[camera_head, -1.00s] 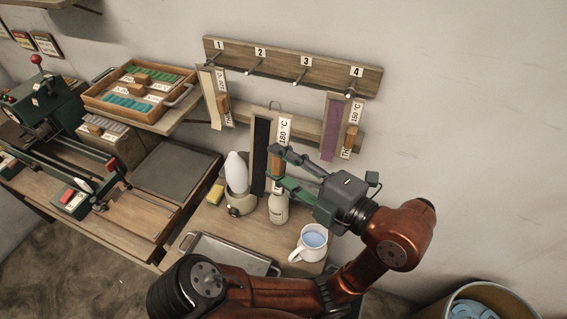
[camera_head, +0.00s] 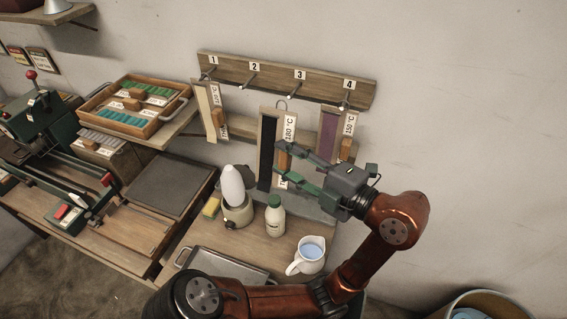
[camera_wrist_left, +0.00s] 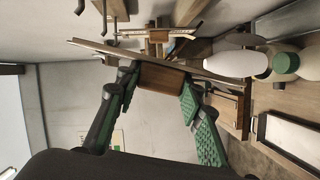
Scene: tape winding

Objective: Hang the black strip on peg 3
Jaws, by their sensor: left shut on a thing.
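The black strip (camera_head: 266,152) is on a wooden board with a 180 °C label, a wooden grip block and a wire loop (camera_head: 281,104) on top. My left gripper (camera_head: 282,160) is shut on the block and holds the board upright in front of the wall. The block (camera_wrist_left: 162,78) shows between the fingers in the left wrist view, with the board edge-on. Peg 3 (camera_head: 293,93) is bare; the loop appears just below and left of its tip. I cannot tell their gap in depth. My right gripper is not in view.
A cream strip (camera_head: 207,108) hangs at peg 1 and a purple strip (camera_head: 328,130) at peg 4, close right of the held board. Peg 2 (camera_head: 247,84) is bare. A bottle (camera_head: 275,218), a jug (camera_head: 308,255) and a white cone (camera_head: 232,187) stand below.

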